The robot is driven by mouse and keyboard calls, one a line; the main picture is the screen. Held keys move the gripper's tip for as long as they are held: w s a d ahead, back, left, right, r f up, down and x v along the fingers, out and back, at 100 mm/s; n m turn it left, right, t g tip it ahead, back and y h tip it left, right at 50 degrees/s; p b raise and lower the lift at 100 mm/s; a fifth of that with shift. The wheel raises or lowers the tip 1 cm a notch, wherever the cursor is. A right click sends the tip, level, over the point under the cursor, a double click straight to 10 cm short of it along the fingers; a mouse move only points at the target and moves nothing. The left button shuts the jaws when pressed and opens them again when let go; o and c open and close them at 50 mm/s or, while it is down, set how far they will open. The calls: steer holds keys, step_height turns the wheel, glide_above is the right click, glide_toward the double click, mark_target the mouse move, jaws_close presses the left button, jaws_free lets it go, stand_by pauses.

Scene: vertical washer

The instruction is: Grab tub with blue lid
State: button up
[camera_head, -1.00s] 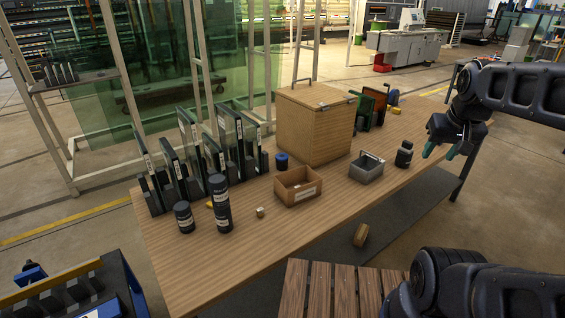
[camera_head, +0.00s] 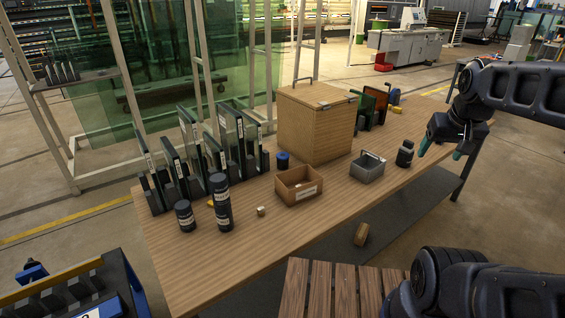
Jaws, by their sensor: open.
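A small dark tub with a blue lid (camera_head: 282,160) stands upright on the wooden table (camera_head: 262,243), between the upright glass panes and the wooden box. The open cardboard bin in front hides none of its lid. My gripper (camera_head: 440,148) is at the right, above the table's right edge, with its teal-tipped fingers apart and nothing between them. It is far to the right of the tub, near a black bottle.
A large wooden box (camera_head: 316,127) stands right behind the tub. A cardboard bin (camera_head: 298,187), a grey metal bin (camera_head: 367,168) and a black bottle (camera_head: 405,153) stand in front and right. Black canisters (camera_head: 220,203) and racked glass panes (camera_head: 170,158) are left. The front tabletop is mostly clear.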

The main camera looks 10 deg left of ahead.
steer(key=w+a+r, duration=0.1)
steer(key=w+a, duration=0.2)
steer(key=w, duration=0.4)
steer(key=w+a+r, duration=0.1)
steer(key=w+a, duration=0.1)
steer(key=w, duration=0.6)
steer(key=n, duration=0.2)
glide_above(283, 155)
steer(key=s, duration=0.3)
steer(key=shift+y, duration=0.4)
steer(key=f, duration=3)
steer(key=shift+w+d+f, duration=0.1)
steer(key=shift+d+f, duration=0.1)
steer(key=shift+d, duration=0.05)
steer(key=shift+x, duration=5.2)
steer(key=c, duration=0.9)
